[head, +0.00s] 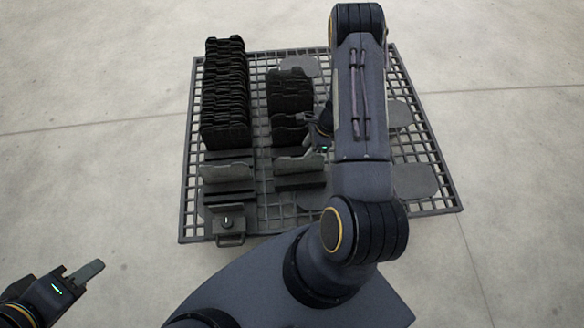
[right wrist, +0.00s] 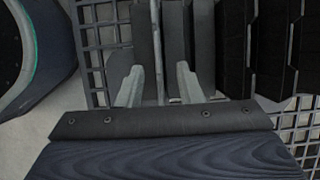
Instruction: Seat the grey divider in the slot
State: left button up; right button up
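A light grey divider (head: 298,163) stands upright at the near end of the right-hand row, by a black slotted block (head: 300,182). My right gripper (head: 316,148) is at the right end of this divider, partly hidden by my arm. In the right wrist view its two fingers (right wrist: 159,88) are spread apart, with a thin grey plate edge (right wrist: 158,50) between them; I see a gap on both sides. How deep the divider sits in the slot is hidden. My left gripper (head: 88,272) is off the rack at lower left, away from everything; its finger opening is unclear.
A dark grid rack (head: 445,200) lies on the pale floor. A long row of black dividers (head: 225,95) stands at left, a shorter black stack (head: 290,92) behind the grey divider. Another grey plate (head: 228,172) stands in the left row. A small fixture (head: 228,222) is at the front.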

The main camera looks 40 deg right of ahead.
aim_at(301, 156)
jog(key=shift+a+b+x, duration=0.2)
jog(key=shift+b+x, duration=0.4)
jog(key=shift+x, duration=1.3)
jog(key=shift+a+b+x, duration=0.2)
jog(key=shift+b+x, duration=0.35)
jog(key=shift+x, duration=1.35)
jog(key=shift+f+b, duration=0.1)
jog(key=shift+b, duration=0.25)
jog(key=shift+c, duration=0.4)
grip_shut()
